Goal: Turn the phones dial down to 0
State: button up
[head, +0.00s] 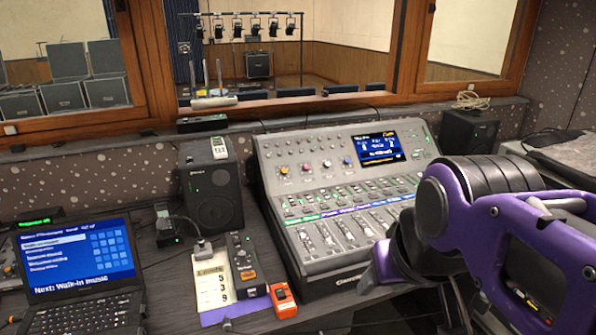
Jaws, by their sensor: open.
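The mixing console (335,205) stands on the desk in the middle, with a lit screen and rows of knobs and faders. A row of larger coloured knobs (316,167) sits left of its screen. The labels are too small to read, so I cannot tell which dial is the phones dial or where it points. My gripper (378,268) is at the console's lower right, at the end of my purple arm. It looks empty and open, with its fingers partly hidden by its own body. My arm covers the console's right side.
A levels card (211,286), a grey box with a dial (243,264) and an orange box (284,300) lie left of the console. A laptop (80,265) is at far left. Black speakers (211,190) stand on the desk. A wooden-framed window is behind.

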aim_at(241, 255)
jog(key=u, duration=0.65)
